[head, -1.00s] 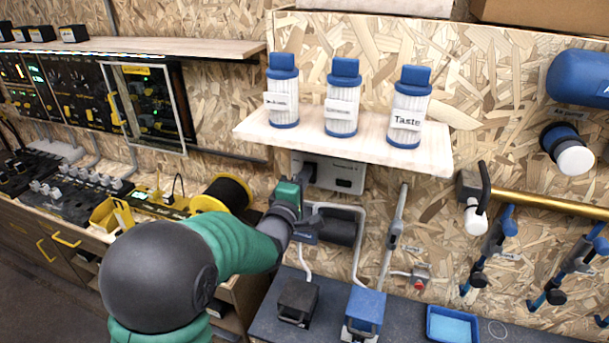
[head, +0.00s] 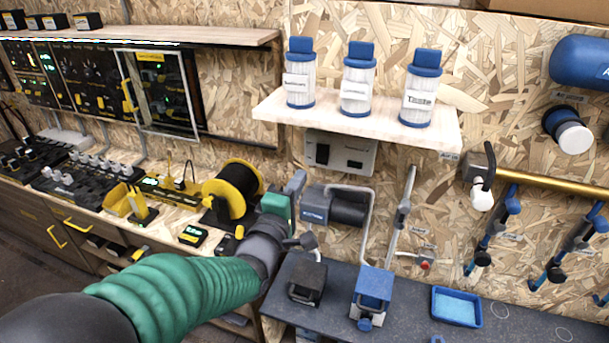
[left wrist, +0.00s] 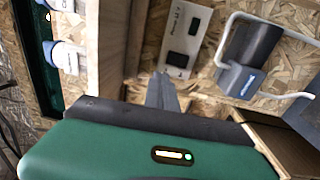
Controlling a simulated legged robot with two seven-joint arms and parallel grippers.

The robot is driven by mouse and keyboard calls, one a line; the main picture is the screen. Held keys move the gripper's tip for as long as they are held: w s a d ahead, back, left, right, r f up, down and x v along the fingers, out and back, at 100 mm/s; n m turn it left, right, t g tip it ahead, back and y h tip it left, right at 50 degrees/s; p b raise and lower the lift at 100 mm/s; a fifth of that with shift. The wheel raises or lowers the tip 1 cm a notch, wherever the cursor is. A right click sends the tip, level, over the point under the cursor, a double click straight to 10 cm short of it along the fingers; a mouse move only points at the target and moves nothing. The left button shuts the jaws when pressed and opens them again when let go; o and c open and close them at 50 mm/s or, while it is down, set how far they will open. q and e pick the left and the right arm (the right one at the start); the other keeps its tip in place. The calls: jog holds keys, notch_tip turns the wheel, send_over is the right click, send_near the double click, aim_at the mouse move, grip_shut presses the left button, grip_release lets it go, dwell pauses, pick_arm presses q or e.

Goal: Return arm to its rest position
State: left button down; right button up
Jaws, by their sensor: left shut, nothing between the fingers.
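My left arm reaches in from the lower left of the head view, with a green sleeve and dark joints. My left gripper (head: 297,183) is in front of the wall, below the shelf and just left of a dark cylinder device. Its fingers also show in the left wrist view (left wrist: 162,92), closed together with nothing between them. They appear apart from the wall panel. My right gripper is in neither view.
Three blue-capped canisters (head: 358,80) stand on a wooden shelf (head: 350,122). A switch panel (head: 341,154) is under it. The dark counter (head: 400,318) holds a black box (head: 307,279), a blue device (head: 371,292) and a blue tray (head: 457,307). A yellow spool (head: 234,188) is left of the gripper.

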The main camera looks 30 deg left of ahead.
pick_arm(q)
jog(key=shift+w+f, duration=0.2)
jog(key=shift+w, duration=0.1)
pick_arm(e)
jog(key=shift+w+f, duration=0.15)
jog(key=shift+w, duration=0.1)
pick_arm(q)
jog(key=s+d+f+m+g+h+p, duration=0.1)
jog(key=d+f+m+g, duration=0.25)
jog(key=f, duration=0.35)
jog(key=s+d+f+m+g+h+p, duration=0.1)
jog(key=d+f+m+g+h, duration=0.15)
jog(key=f+m, duration=0.3)
jog(key=s+d+f+m+g, duration=0.3)
jog(key=s+f+m+g, duration=0.1)
jog(key=s, duration=0.3)
jog(key=s+d+f+m+g+p, duration=0.1)
jog(key=s+d+f+m+g, duration=0.3)
jog(key=s+f+m, duration=0.3)
jog(key=shift+s+m+g+h, duration=0.3)
jog(key=shift+s+g+h, duration=0.1)
jog(key=shift+g, duration=0.4)
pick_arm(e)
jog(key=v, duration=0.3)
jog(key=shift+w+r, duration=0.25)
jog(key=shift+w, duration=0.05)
pick_arm(q)
jog(key=shift+f, duration=0.1)
